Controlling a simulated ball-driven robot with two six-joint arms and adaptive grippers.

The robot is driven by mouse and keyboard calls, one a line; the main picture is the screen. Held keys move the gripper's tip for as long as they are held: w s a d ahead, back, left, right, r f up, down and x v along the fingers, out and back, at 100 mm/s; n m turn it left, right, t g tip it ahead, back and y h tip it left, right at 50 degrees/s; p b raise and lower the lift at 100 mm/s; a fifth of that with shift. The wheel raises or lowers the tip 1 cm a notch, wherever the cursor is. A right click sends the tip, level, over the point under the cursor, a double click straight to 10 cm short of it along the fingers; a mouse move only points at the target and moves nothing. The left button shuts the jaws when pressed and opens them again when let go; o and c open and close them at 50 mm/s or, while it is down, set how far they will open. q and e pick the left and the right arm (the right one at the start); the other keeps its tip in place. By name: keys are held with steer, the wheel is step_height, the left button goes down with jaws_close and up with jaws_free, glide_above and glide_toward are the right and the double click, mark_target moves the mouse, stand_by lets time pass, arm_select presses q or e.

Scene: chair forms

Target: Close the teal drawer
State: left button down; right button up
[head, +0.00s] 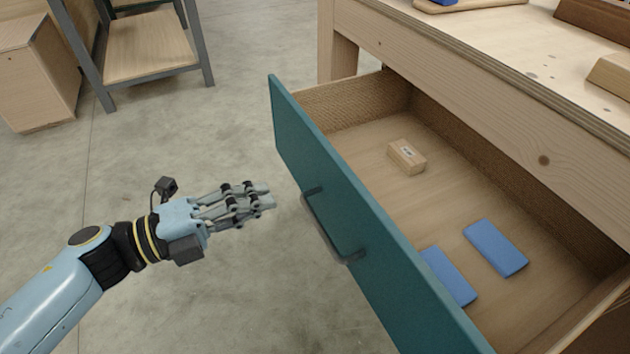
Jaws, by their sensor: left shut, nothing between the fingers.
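The teal drawer (350,215) stands pulled far out of the wooden workbench (500,70). Its teal front faces left, with a dark bar handle (328,232) on it. Inside lie a small wooden block (406,156) and two blue blocks, one nearer the front (448,276) and one further right (496,247). My left gripper (268,196) is shut and empty. It is just left of the drawer front, with its fingertips pointing at the front near the handle and a small gap between. My right gripper is not in view.
A wooden box or cabinet (38,75) and a grey-framed shelf (148,48) stand at the back left. On the bench top are wooden pieces (610,75) and part of a blue item (445,2). The concrete floor left of the drawer is clear.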

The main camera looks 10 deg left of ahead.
mark_target(331, 175)
arm_select(q)
steer(key=x, duration=0.9)
steer(key=shift+w+d+b, duration=0.1)
steer(key=shift+d+b, duration=0.05)
steer(key=shift+b, duration=0.15)
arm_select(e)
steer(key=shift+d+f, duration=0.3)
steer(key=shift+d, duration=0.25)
arm_select(q)
steer(key=shift+w, duration=0.1)
